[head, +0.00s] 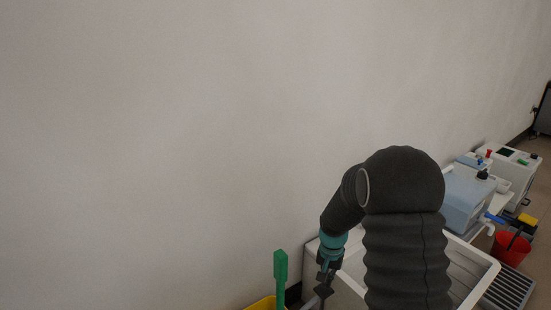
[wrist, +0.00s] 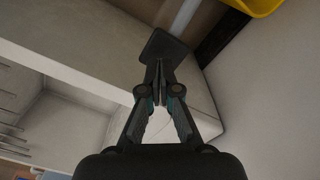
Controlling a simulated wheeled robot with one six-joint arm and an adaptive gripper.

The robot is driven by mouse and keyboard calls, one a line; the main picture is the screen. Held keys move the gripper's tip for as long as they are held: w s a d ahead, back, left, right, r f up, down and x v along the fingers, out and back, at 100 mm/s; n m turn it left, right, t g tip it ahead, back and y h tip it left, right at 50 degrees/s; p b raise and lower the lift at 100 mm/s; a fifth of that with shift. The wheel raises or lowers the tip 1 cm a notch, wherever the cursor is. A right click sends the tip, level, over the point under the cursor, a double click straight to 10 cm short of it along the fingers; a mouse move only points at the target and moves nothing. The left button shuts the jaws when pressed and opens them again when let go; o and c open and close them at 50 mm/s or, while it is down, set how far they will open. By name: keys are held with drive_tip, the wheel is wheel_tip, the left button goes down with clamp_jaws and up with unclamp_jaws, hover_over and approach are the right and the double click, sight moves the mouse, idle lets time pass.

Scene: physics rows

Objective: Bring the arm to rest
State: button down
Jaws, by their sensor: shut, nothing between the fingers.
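My arm, in a black ribbed sleeve, rises at the lower right of the head view and bends over to the left and down. My gripper (head: 323,287) hangs at its end, below a teal ring, by the left end of a white basin (head: 484,283). In the wrist view my gripper (wrist: 163,68) has its fingertips together, with nothing seen held between them. A dark flat square piece (wrist: 160,44) shows just past the tips; I cannot tell whether it touches them. The basin also shows in the wrist view (wrist: 65,65), under and left of the fingers.
A green upright piece (head: 280,267) and a yellow container (head: 263,304) stand left of my gripper, near the wall. Right of the basin are a pale blue box (head: 466,197), a red bucket (head: 510,249), a white machine (head: 516,170) and a floor grate (head: 508,290). The wall (head: 150,140) is bare.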

drive_tip(key=s+r+n+t+p, duration=0.2)
drive_tip(key=s+r+t, duration=0.1)
drive_tip(key=s+r, duration=1.1)
drive_tip(key=s+r+n+t+p, duration=0.2)
drive_tip(key=s+r+p, duration=0.1)
drive_tip(key=s+r, duration=1.1)
drive_tip(key=shift+r+n+t, duration=0.3)
drive_tip(key=shift+r+t, duration=0.1)
drive_tip(key=shift+r, duration=2)
drive_tip(key=shift+a, duration=0.1)
